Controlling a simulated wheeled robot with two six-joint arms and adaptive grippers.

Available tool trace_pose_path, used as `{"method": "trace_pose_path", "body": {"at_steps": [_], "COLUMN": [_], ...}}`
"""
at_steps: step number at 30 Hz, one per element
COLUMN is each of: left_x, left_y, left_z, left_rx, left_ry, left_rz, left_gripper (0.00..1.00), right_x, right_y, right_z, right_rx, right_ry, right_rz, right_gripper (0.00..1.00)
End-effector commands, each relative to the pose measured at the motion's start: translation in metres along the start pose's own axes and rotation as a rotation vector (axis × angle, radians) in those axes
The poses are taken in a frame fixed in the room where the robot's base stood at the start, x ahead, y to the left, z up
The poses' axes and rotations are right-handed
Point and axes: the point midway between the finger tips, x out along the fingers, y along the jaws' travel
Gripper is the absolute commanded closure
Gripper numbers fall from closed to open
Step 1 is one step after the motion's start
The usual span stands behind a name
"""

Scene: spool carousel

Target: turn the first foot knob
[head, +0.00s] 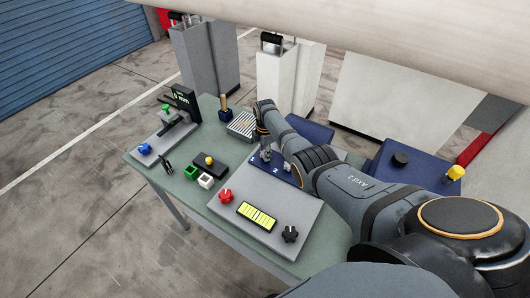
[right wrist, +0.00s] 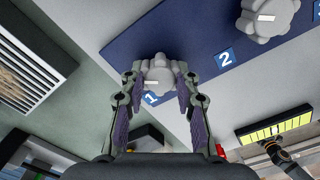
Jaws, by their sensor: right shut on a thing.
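The first foot knob (right wrist: 156,76) is a pale grey lobed knob with a white mark on top, beside the label 1 on a dark blue strip (right wrist: 120,45). My right gripper (right wrist: 157,84) has one finger on each side of it and is shut on it. In the head view the right gripper (head: 265,154) reaches down to the far end of the strip and mostly hides this knob. A second grey knob (right wrist: 265,17) sits beside label 2, apart from the gripper. My left gripper is not in view.
The grey panel (head: 300,210) also carries a red knob (head: 225,195), a yellow display (head: 257,216) and a black knob (head: 290,233). A ribbed plate (head: 242,125) lies close by on the green table (head: 210,108). Small coloured blocks stand to the left.

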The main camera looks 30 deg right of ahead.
Motion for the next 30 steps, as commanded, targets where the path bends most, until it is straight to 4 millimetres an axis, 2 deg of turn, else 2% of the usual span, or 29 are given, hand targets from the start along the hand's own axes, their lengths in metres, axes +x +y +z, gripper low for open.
{"method": "trace_pose_path", "body": {"at_steps": [10, 11, 15, 25, 30], "left_x": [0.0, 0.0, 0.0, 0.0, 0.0], "left_y": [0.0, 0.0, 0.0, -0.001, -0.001], "left_z": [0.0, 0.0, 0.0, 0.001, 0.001], "left_rx": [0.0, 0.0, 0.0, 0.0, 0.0], "left_ry": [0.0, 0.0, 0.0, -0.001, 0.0], "left_rz": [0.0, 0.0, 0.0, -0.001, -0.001], "left_gripper": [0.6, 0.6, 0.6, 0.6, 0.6], "right_x": [-0.003, -0.003, -0.002, -0.003, -0.022], "right_y": [0.003, 0.003, 0.002, 0.001, 0.001], "right_z": [0.001, 0.001, 0.001, 0.0, 0.001], "right_rx": [0.0, 0.0, 0.0, 0.0, 0.001], "right_ry": [-0.001, -0.001, -0.001, -0.001, -0.001], "right_rz": [0.008, 0.008, 0.006, 0.002, 0.005], "right_gripper": [1.0, 0.65, 0.46, 0.46, 0.46]}}
